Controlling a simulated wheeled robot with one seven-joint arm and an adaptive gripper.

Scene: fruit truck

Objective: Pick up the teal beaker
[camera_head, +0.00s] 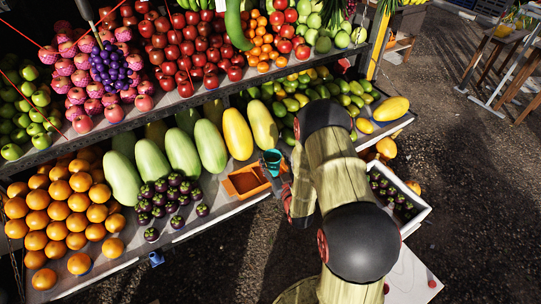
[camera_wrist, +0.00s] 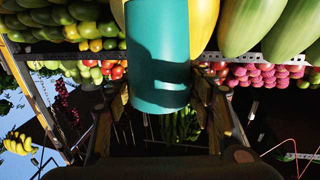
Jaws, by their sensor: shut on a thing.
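In the wrist view, the teal beaker (camera_wrist: 158,60) fills the upper middle, between the two fingers. My gripper (camera_wrist: 163,95) is shut on it. In the head view, my gripper (camera_head: 281,171) is partly hidden by my arm. I cannot tell whether the beaker touches the shelf or the box.
The open orange box (camera_head: 246,181) is close beside the beaker. Yellow melons (camera_head: 238,133) lie behind it, and purple mangosteens (camera_head: 173,195) to the left. A white crate (camera_head: 414,217) stands right of my arm. A small blue object (camera_head: 156,258) is at the shelf's front edge.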

